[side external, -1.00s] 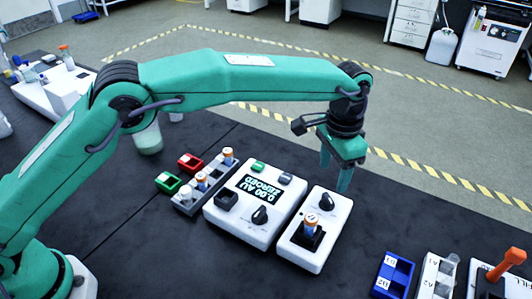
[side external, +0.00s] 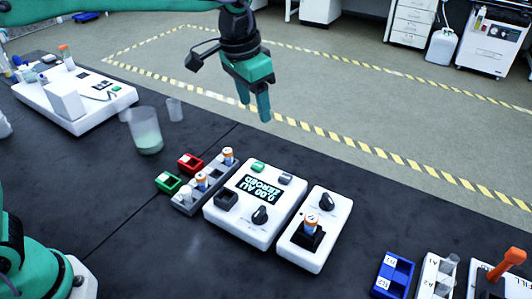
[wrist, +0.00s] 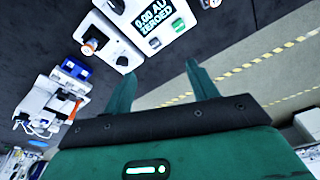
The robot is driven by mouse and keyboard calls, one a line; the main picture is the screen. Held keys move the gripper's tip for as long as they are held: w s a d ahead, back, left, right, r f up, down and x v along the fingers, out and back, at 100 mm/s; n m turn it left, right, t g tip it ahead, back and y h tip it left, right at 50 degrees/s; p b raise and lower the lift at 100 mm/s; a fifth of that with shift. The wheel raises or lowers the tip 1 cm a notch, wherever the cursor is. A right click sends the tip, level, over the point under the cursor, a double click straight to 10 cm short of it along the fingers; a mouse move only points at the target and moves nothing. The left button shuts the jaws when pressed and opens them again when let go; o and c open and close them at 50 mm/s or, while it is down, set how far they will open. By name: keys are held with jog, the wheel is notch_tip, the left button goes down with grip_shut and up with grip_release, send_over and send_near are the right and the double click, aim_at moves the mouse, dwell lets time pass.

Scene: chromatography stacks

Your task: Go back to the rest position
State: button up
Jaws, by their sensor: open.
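My gripper (side external: 255,104) is green with a dark wrist. In the side external view it hangs in the air above and behind the white device with the display, well clear of the bench. Its two fingers (wrist: 160,88) are apart with nothing between them in the wrist view. The white device (side external: 262,228) shows "0.00 AU ZEROED" on its dark screen; it also shows in the wrist view (wrist: 118,58). A smaller white unit (side external: 337,222) beside it has a dark knob and holds an orange-capped vial (side external: 311,223) upright.
A grey rack (side external: 183,206) holds several vials, next to a red block (side external: 191,163) and a green block (side external: 168,182). A beaker (side external: 148,138) stands further left. A blue rack (side external: 392,275) is at front right. Bare black bench lies in front of the devices.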

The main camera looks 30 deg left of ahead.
jog(key=s+a+r+n+t, duration=0.2)
jog(key=s+a+r+n, duration=0.1)
jog(key=s+a, duration=0.9)
jog(key=s+a+f+n+t, duration=0.1)
jog(key=s+a+f, duration=0.4)
jog(key=s, duration=0.6)
jog(key=a+n, duration=0.1)
jog(key=a, duration=0.1)
jog(key=shift+a+t+y, duration=0.4)
jog(key=o, duration=0.7)
jog(key=shift+c, duration=0.2)
jog(key=shift+o, duration=1.3)
jog(key=shift+w+d+r, duration=0.1)
jog(key=shift+d+r, duration=0.05)
jog(key=w+d+r+g+h, duration=0.1)
jog(key=w+d+r+g, duration=0.35)
jog(key=w+d, duration=1.05)
jog(key=w+d+f, duration=0.1)
jog(key=d+f, duration=0.1)
jog(key=d, duration=0.8)
jog(key=w+d+f+g+y, duration=0.1)
jog(key=d+f, duration=0.1)
jog(key=d, duration=0.9)
jog(key=shift+d, duration=0.3)
